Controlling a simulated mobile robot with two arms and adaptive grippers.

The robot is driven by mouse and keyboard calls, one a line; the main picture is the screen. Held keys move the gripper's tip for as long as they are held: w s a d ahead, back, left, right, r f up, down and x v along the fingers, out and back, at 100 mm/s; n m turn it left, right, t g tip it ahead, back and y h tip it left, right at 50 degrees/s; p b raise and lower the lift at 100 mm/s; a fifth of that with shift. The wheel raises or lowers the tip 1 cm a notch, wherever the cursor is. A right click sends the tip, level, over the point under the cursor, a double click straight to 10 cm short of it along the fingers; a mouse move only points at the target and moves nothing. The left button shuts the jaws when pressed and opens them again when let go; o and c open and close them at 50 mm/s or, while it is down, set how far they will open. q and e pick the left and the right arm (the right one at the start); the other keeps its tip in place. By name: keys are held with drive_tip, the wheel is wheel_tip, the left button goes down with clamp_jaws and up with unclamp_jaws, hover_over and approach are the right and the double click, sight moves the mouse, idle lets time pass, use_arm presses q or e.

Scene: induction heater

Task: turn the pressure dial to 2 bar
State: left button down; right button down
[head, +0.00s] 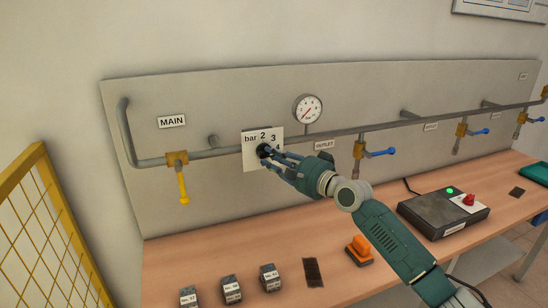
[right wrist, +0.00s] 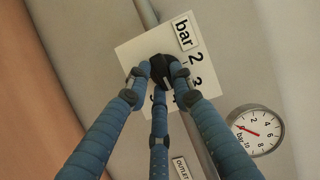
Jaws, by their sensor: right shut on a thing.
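My left gripper is not in view.
A grey pipe (head: 345,131) runs along the panel behind the plate. A yellow-handled valve (head: 183,185) is to the left, blue-handled valves (head: 379,153) to the right. The table holds small dark blocks (head: 231,289), an orange switch (head: 359,250) and a control box (head: 443,212).

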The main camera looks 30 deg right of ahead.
drive_tip(key=shift+w+a+r+n+g+h+p, duration=0.1)
drive_tip(key=shift+r+n+g+h+p, duration=0.2)
drive_tip(key=shift+n+g+h+p, duration=1.2)
drive_tip(key=shift+s+a+r+n+t+h+p, duration=0.1)
drive_tip(key=shift+r+n+h+p, duration=0.3)
drive_tip(key=shift+n+p, duration=2.35)
drive_tip(key=shift+w+a+r+n+g+h+p, duration=0.15)
drive_tip(key=shift+n+g+h+p, duration=0.75)
drive_tip(key=shift+n+p, duration=1.25)
drive_tip(key=shift+d, duration=0.1)
